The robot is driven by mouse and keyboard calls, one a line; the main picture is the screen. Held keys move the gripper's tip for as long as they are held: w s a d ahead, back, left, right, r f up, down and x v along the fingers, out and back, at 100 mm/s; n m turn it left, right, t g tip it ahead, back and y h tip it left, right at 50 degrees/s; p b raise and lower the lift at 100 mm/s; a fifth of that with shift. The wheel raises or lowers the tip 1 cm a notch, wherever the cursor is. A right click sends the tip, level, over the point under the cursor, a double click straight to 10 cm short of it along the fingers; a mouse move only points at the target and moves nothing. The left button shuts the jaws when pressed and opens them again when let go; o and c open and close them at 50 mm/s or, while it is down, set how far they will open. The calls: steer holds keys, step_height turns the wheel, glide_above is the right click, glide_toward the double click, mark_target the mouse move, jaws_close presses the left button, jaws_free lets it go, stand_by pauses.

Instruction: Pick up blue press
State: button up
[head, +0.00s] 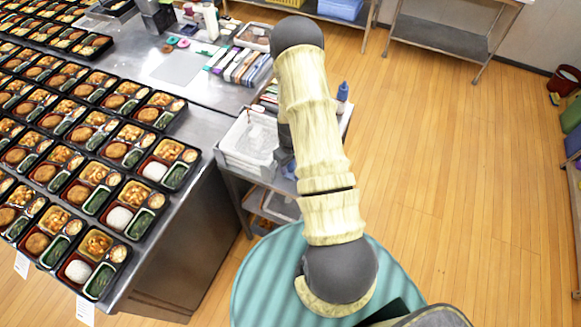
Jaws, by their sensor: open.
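I cannot pick out a blue press for sure. A small teal round thing (183,43) lies on the steel table at the upper left, beside a pink one; it is too small to tell what it is. A blue bottle (342,92) stands on the side cart, just right of my arm. My arm rises through the middle of the head view and hides part of the cart and table edge. My gripper cannot be made out; it is hidden behind the arm.
Many filled bento trays (92,262) cover the steel table (190,125) on the left. A row of bound items (238,66) lies at its back. White trays (250,140) sit on the cart. Shelving (440,40) stands at the back. The wooden floor (460,180) on the right is clear.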

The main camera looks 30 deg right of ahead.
steer(key=shift+c, duration=0.4)
steer(key=c, duration=1)
steer(key=shift+r, duration=0.15)
steer(key=shift+w+r+b, duration=0.1)
steer(key=shift+r+b, duration=0.2)
steer(key=shift+r, duration=0.2)
step_height(320, 180, up, 17)
steer(key=b, duration=0.4)
steer(key=shift+b, duration=0.3)
steer(key=shift+f, duration=0.15)
